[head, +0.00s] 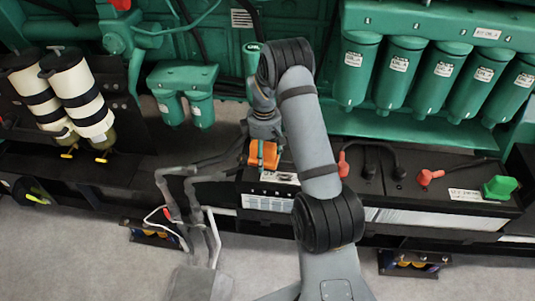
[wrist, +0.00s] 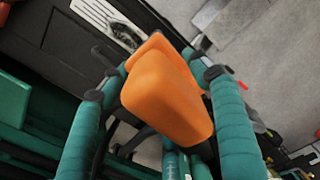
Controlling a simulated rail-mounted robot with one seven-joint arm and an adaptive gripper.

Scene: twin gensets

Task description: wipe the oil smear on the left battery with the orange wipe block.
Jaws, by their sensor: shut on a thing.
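My gripper (head: 263,143) is shut on the orange wipe block (head: 266,156), above the left battery. In the wrist view, the orange block (wrist: 165,98) sits between the two teal fingers of my gripper (wrist: 153,85). The left battery (head: 253,187) is a black box with white labels, partly hidden by my arm in the head view. In the wrist view, the black battery top (wrist: 62,38) is at upper left. A dark smear (wrist: 124,33) shows on its white label, just beyond the block. I cannot tell whether the block touches the battery.
Red terminal covers (head: 430,177) and black cables stand on the battery tops to the right. A green piece (head: 499,187) sits at far right. Green filter canisters (head: 400,75) hang above. Grey bent tubes (head: 170,195) stand left of the battery. Grey floor (head: 90,250) lies in front.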

